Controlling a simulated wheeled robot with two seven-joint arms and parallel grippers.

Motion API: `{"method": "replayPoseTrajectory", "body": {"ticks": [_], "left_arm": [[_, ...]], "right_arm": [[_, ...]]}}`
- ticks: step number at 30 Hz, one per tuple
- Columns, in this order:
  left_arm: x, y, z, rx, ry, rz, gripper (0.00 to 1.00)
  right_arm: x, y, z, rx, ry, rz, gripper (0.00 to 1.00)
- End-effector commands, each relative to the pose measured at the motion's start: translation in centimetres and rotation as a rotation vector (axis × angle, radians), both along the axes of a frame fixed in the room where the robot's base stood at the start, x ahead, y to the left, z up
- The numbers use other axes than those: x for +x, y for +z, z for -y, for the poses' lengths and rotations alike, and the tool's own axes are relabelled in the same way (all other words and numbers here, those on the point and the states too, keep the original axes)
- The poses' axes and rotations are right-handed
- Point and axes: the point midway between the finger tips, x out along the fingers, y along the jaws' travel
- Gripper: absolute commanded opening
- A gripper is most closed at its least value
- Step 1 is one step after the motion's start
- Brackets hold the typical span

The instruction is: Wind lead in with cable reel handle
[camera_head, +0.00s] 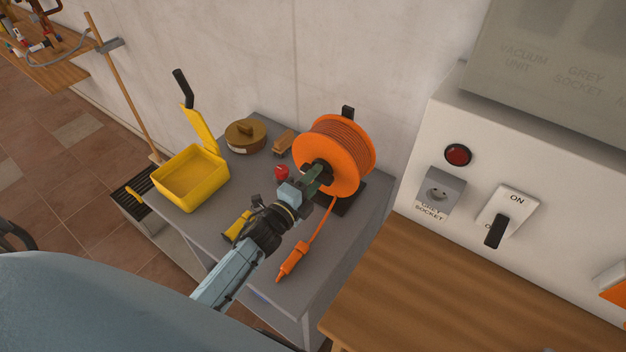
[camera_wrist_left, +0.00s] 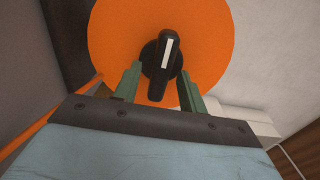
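The orange cable reel (camera_head: 350,150) stands on the grey cabinet top, wound with orange lead. Its orange lead (camera_head: 322,222) hangs down to a plug (camera_head: 292,261) lying near the cabinet's front edge. My left gripper (camera_head: 318,176) is at the reel's front face. In the left wrist view, the black handle (camera_wrist_left: 163,66) with a white stripe sits at the middle of the reel's disc (camera_wrist_left: 115,35). The two green fingers of my left gripper (camera_wrist_left: 160,85) are apart, one on either side of the handle's lower part, with gaps visible. My right gripper is not in view.
On the grey cabinet (camera_head: 345,238) are a yellow open box (camera_head: 190,180), a brown round tin (camera_head: 245,136), a red knob-like thing (camera_head: 281,172) and a yellow tool (camera_head: 236,228). A wooden worktop (camera_head: 420,295) and a wall panel with a grey socket (camera_head: 438,194) and black switch (camera_head: 496,231) are at right.

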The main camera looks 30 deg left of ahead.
Motion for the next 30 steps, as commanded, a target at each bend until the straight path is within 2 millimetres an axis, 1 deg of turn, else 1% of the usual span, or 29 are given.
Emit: {"method": "replayPoseTrajectory", "body": {"ticks": [8,11,13,17,24,27,30], "left_arm": [[-0.1,0.0,0.0,-0.002,0.000,0.000,0.42],[-0.6,0.0,-0.1,-0.002,0.000,-0.001,0.42],[-1.4,-0.1,-0.2,-0.003,0.001,-0.001,0.42],[-3.8,-0.2,-0.6,-0.003,0.001,-0.003,0.42],[-9.0,-0.1,-1.3,-0.003,0.001,-0.003,0.42],[-10.7,-0.1,-1.5,-0.002,0.001,-0.002,0.42],[-12.0,-0.1,-1.7,-0.002,0.000,-0.001,0.42]], "right_arm": [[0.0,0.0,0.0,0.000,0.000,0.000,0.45],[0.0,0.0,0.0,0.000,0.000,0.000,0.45],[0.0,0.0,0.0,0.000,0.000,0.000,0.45],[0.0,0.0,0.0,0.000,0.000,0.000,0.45],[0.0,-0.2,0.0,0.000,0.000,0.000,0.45],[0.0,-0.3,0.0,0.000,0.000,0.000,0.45],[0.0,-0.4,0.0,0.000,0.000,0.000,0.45]]}}
